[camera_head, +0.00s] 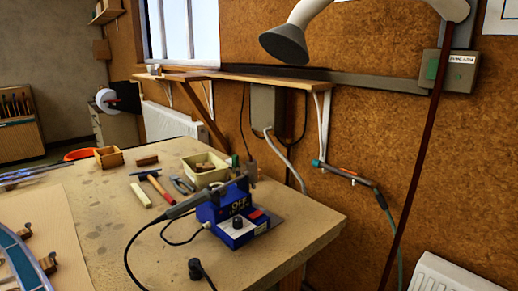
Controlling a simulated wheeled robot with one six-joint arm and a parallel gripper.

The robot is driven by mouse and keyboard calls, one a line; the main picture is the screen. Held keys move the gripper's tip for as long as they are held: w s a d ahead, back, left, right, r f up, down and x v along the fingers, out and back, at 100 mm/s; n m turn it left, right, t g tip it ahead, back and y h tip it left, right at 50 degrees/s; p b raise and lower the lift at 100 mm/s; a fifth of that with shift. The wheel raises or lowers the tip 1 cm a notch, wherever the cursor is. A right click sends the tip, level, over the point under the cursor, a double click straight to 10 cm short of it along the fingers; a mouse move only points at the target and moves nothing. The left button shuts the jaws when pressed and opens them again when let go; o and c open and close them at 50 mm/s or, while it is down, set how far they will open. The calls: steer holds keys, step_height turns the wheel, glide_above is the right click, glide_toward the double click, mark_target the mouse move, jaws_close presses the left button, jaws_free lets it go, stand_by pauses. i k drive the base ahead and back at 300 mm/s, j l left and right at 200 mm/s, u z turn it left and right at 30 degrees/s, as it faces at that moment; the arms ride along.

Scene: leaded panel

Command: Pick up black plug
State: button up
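A small black plug (195,268) stands near the front edge of the workbench (120,240), left of the front right corner. A short black cable runs from it down toward the bottom of the picture. A blue soldering station (235,222) stands behind it and to the right, with a dark iron and a black cable looping down in front. My gripper is not in view.
Behind the station are a cream box (205,170), a hammer (158,186) and pliers. A wooden tray (109,158) stands farther back. A leaded panel (22,265) lies at left. A fume hood (285,42) hangs above. Bare bench surrounds the plug.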

mark_target(195, 268)
steer(key=k+l, duration=0.5)
steer(key=k+j+z, duration=0.1)
steer(key=k+j+u, duration=0.25)
steer(key=k, duration=0.3)
steer(key=l, duration=0.1)
